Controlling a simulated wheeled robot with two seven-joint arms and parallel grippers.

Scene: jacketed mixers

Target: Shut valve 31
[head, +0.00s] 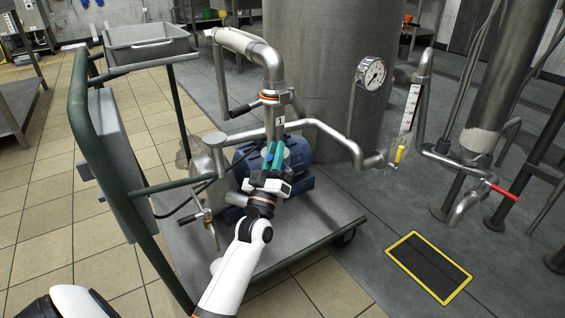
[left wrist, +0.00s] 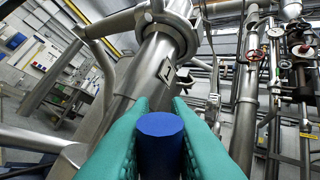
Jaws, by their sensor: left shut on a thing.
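My left gripper (head: 274,152) reaches over the cart in front of the upright steel pipe. In the left wrist view its teal fingers are shut on a blue round-ended piece (left wrist: 161,141), which looks like the end of a handle. What the blue piece joins is hidden. A valve with an orange ring (head: 270,97) and a black lever (head: 243,108) sits higher on the same pipe. A small tag (head: 280,119) hangs below it; its number is too small to read. The tag also shows in the left wrist view (left wrist: 167,72). My right gripper is not in view.
A green-framed cart (head: 330,222) carries a blue motor (head: 300,152) and pump. A small valve (head: 206,216) is at its left side. A red lever (head: 505,193), a gauge (head: 371,73) and a large steel tank (head: 325,60) stand behind.

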